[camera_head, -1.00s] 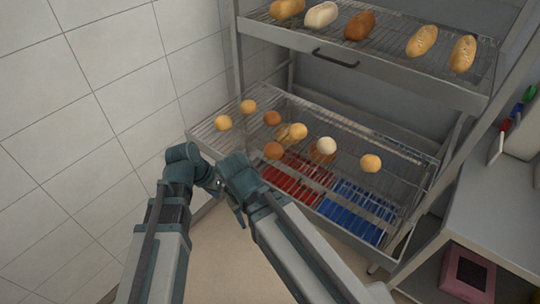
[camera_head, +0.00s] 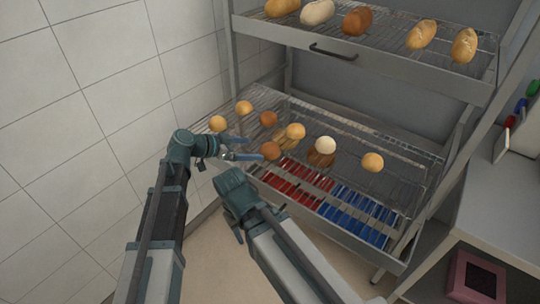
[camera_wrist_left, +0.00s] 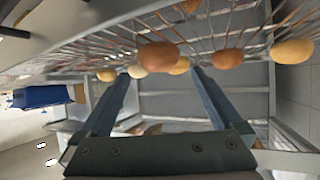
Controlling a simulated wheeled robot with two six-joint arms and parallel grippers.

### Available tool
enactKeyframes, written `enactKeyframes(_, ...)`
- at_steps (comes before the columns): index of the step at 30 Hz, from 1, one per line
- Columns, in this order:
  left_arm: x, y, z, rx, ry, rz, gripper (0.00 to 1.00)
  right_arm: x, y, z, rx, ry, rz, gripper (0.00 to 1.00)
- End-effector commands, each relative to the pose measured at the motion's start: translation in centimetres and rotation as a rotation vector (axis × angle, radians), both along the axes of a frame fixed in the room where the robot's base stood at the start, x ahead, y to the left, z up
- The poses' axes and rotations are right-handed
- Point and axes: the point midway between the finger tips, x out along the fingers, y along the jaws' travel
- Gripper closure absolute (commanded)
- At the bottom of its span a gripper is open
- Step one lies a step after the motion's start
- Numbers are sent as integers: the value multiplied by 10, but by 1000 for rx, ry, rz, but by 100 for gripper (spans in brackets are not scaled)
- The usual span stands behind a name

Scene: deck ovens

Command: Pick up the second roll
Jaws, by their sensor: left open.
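Several round rolls lie on the lower wire rack (camera_head: 405,185). A brown roll (camera_head: 270,150) sits near its front left edge, just beyond the fingertips of my left gripper (camera_head: 248,149). In the left wrist view that gripper (camera_wrist_left: 160,74) is open and empty, with a brown roll (camera_wrist_left: 158,56) ahead between its fingers. Pale golden rolls (camera_head: 218,124) (camera_head: 244,107) and another brown roll (camera_head: 268,118) lie to the left and behind. A white roll (camera_head: 326,145) and a golden roll (camera_head: 373,162) lie right. Which is the second roll, I cannot tell. My right gripper (camera_head: 236,212) hangs in front of the rack, its fingers unclear.
An upper rack (camera_head: 390,60) with longer rolls and a dark handle (camera_head: 333,51) overhangs the lower one. Red (camera_head: 297,187) and blue (camera_head: 352,218) items show beneath the lower wires. A tiled wall (camera_head: 100,120) stands left, a grey counter (camera_head: 505,215) right.

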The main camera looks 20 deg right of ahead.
Motion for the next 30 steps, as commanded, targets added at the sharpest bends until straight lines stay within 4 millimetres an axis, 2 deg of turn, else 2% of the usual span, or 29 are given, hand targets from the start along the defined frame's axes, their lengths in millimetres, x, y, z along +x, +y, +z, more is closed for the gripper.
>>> enactKeyframes(1, 3, -9, -9, 0, 0, -2, 0, 0, 0, -9, 0, 0, 0, 50)
enactKeyframes(6, 8, -26, -17, 1, -1, 0, 0, 0, 0, -17, 0, 0, 0, 50)
enactKeyframes(17, 9, -34, -20, 2, 1, -1, 0, 0, 0, -19, 0, 0, 0, 50)
enactKeyframes(27, 19, -73, -40, 1, 1, -1, 0, 0, 0, -39, 0, 0, 1, 50)
enactKeyframes(30, 20, -77, -40, 2, 1, 0, 0, 0, 0, -40, 0, 0, 1, 50)
